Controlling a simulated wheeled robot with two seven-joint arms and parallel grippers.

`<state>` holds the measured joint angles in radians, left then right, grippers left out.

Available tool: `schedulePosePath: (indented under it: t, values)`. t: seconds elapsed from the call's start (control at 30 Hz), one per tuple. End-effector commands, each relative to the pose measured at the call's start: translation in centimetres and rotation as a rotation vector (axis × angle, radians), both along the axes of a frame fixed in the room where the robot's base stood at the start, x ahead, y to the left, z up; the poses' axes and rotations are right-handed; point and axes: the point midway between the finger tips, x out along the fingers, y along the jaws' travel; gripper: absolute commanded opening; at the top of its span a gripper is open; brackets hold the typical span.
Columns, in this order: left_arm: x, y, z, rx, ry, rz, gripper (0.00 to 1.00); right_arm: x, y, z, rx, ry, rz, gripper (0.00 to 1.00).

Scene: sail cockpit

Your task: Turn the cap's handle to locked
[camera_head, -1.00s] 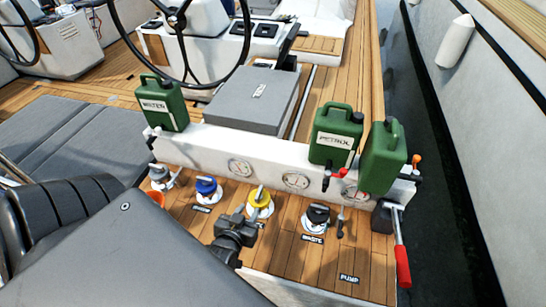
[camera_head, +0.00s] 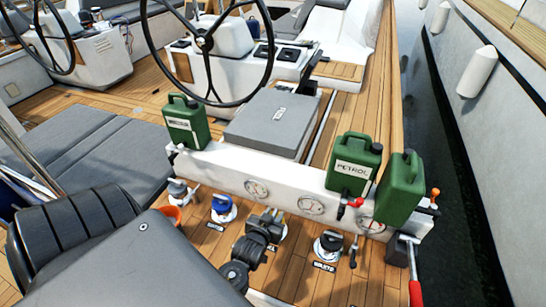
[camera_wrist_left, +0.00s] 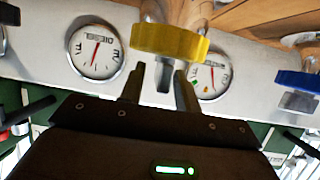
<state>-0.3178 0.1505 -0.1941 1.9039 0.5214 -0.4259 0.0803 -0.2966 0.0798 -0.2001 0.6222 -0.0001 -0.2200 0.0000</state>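The yellow cap (camera_wrist_left: 170,40) shows large at the top of the left wrist view, with its handle (camera_wrist_left: 164,77) pointing toward my fingers. My left gripper (camera_wrist_left: 160,88) is open, with one finger on each side of the handle and small gaps visible. In the head view my left gripper (camera_head: 268,217) hides most of the yellow cap. A blue cap (camera_head: 222,204) is to its left and a black cap (camera_head: 330,241), labelled WASTE, is to its right. My right gripper is not in view.
A white ledge with dial gauges (camera_head: 256,189) runs behind the caps. Green cans stand on it, including the PETROL can (camera_head: 353,165). A red-handled pump lever (camera_head: 415,290) is at the right.

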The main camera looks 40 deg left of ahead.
Motion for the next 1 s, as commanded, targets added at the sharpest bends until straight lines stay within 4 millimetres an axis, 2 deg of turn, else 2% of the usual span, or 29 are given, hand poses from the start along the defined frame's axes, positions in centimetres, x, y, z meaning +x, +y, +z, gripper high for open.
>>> schedulePosePath:
  t: [0.27,0.53,1.0]
  values:
    - [0.14,0.11,-0.1,0.0,0.0,0.001,0.32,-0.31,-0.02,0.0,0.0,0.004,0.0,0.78]
    - [0.09,0.11,-0.09,0.0,0.0,0.001,0.0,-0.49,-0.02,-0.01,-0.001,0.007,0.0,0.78]
    - [0.07,0.22,-0.04,0.004,0.002,-0.073,0.0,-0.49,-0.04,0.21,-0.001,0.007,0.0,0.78]
